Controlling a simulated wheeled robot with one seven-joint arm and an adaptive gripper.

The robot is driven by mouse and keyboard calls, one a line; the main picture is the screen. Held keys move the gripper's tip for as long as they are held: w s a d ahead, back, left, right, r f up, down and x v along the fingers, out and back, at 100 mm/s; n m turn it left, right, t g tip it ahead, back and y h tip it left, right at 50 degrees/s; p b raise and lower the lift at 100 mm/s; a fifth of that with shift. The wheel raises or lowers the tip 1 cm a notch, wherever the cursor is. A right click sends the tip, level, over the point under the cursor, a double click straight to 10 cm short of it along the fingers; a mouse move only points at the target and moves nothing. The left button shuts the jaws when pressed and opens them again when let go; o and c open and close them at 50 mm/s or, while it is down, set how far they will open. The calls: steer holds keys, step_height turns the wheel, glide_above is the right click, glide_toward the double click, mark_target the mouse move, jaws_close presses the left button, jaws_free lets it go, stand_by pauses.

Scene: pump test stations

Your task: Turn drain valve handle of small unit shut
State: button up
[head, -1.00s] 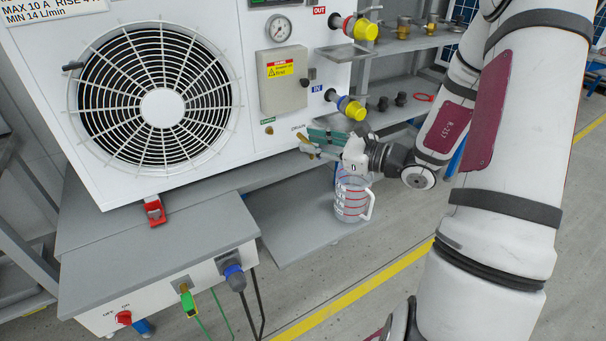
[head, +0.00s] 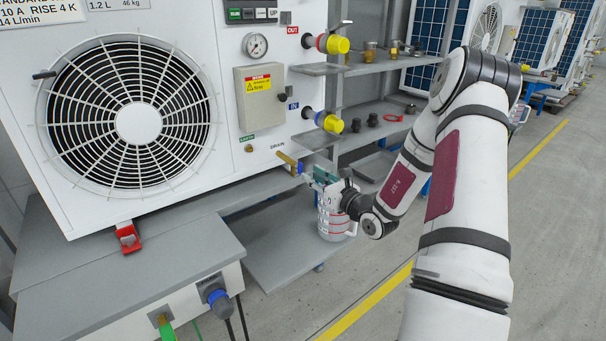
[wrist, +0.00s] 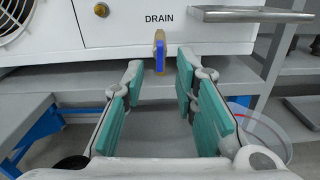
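The white fan unit (head: 232,165) carries a drain valve (head: 286,159) low on its front, beside the DRAIN label. The valve is brass-coloured with a blue part (head: 299,168) at its outer end. In the wrist view, the brass-and-blue valve handle (wrist: 160,52) shows as a narrow upright piece just under the DRAIN label. My gripper (head: 314,176) is close to the valve, to its right in the head view. In the wrist view my gripper (wrist: 158,82) is open with teal pads apart and nothing between them; the handle lies just beyond the fingertips, between their lines.
A clear jug (head: 333,222) with red markings stands on the low grey shelf (head: 283,262) below my gripper. A thin grey ledge (wrist: 255,15) juts out at the upper right of the wrist view. Yellow-capped ports (head: 333,124) and a shelf rack stand right of the unit.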

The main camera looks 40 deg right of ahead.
mark_target(302, 169)
steer(key=shift+w+b, duration=0.5)
steer(key=shift+w, duration=2.15)
jaws_close()
